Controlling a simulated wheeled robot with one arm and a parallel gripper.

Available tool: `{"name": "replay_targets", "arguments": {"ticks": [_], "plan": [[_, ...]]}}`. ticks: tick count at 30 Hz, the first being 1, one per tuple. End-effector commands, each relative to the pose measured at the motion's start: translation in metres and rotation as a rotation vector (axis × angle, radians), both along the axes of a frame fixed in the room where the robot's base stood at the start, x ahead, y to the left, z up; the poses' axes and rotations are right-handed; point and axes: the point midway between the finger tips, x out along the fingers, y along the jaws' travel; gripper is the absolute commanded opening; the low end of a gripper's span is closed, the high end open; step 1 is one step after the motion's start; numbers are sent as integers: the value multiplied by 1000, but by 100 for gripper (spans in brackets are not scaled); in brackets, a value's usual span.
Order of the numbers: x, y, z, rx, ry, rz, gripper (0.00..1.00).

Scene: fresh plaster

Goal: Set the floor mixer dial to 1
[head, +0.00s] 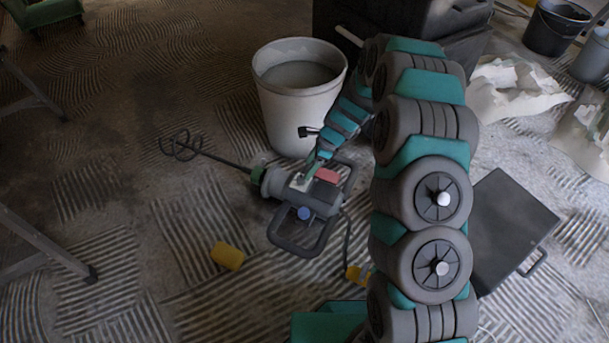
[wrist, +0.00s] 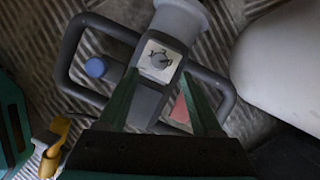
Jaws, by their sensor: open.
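The floor mixer (head: 318,198) lies on the floor, its grey body inside a dark loop handle and its whisk pointing left. In the wrist view the mixer body (wrist: 151,104) shows a pale square plate with the dial (wrist: 159,60) at its middle. The dial's marks are too small to read. My gripper (wrist: 160,76) is open, with its two green fingers on either side of the mixer body, their tips close to the dial plate. I cannot tell whether they touch it. In the head view my gripper (head: 314,166) is over the mixer's top, and the dial is mostly hidden.
A white bucket (head: 300,115) stands close behind the mixer. A blue knob (wrist: 95,67) and a red patch (wrist: 180,108) are on the mixer. A yellow block (head: 228,256) lies in front. A dark flat case (head: 512,228) lies right of my arm.

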Motion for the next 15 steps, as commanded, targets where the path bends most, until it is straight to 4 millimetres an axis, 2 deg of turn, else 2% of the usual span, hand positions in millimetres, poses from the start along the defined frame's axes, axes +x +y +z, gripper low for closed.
{"name": "replay_targets", "arguments": {"ticks": [1,6,15], "plan": [[-1,3,-10,0,5,2,67],[-1,13,-34,0,4,1,67],[0,22,-55,-1,2,2,67]]}}
